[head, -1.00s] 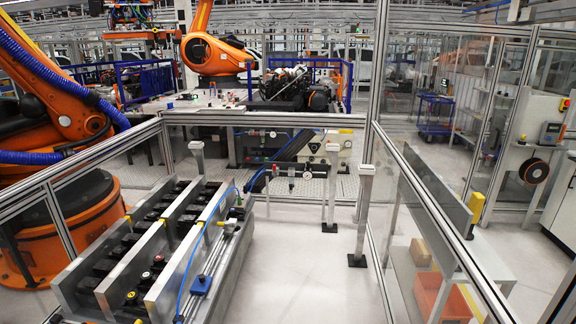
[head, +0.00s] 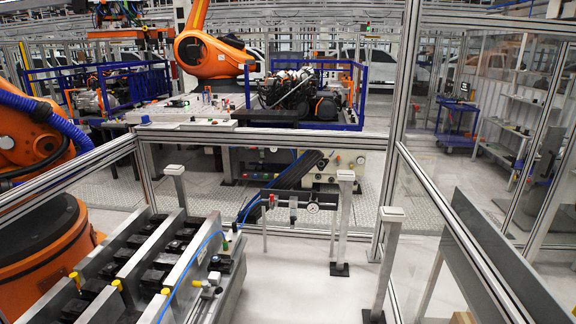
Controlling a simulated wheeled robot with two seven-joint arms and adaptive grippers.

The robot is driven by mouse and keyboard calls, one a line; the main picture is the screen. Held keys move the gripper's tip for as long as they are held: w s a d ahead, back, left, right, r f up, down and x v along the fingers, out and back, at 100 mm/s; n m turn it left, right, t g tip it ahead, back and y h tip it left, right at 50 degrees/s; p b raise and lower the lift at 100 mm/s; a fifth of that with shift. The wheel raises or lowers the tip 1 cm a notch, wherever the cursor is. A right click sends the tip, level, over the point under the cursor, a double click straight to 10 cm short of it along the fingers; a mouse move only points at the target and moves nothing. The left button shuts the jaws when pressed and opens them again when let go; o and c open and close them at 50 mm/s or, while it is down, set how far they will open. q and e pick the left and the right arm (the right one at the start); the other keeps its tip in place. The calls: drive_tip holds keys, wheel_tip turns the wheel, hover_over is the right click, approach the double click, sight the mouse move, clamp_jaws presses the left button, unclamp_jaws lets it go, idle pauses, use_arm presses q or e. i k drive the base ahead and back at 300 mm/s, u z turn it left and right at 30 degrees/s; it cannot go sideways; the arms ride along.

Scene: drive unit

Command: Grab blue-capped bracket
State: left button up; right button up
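No bracket with a blue cap can be made out for certain. A small blue-topped item (head: 145,119) shows on the far white worktable (head: 190,112), too small to identify. Neither of my grippers is in view.
Aluminium-framed clear panels (head: 440,215) stand along the right, and a rail (head: 260,134) crosses ahead. Grey posts (head: 388,260) stand on the pale floor right of the rack. An orange robot arm (head: 212,55) hangs over the back. The floor between rack and posts is open.

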sight(217, 264)
drive_tip(key=i, duration=3.95)
drive_tip(key=u, duration=3.35)
